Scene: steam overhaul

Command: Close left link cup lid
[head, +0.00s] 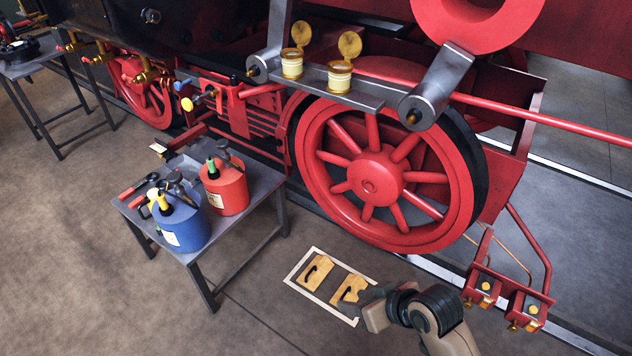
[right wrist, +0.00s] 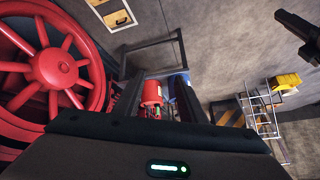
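Two brass link cups stand on a grey steel bracket above the large red wheel in the head view. The left link cup (head: 292,66) has its round lid (head: 301,34) standing up, open. The cup to its right (head: 340,78) also has its lid (head: 350,45) standing up. My right gripper (head: 368,304) is low at the bottom of the head view, well below and apart from the cups. In the right wrist view its dark fingers (right wrist: 160,98) look apart, with nothing seen between them up close. My left gripper is out of view.
A grey table (head: 262,190) at left holds a blue can (head: 180,228), a red can (head: 226,190) and tools. A framed mat (head: 297,284) with wooden blocks lies on the floor. The red wheel (head: 375,178) and rods fill the right side.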

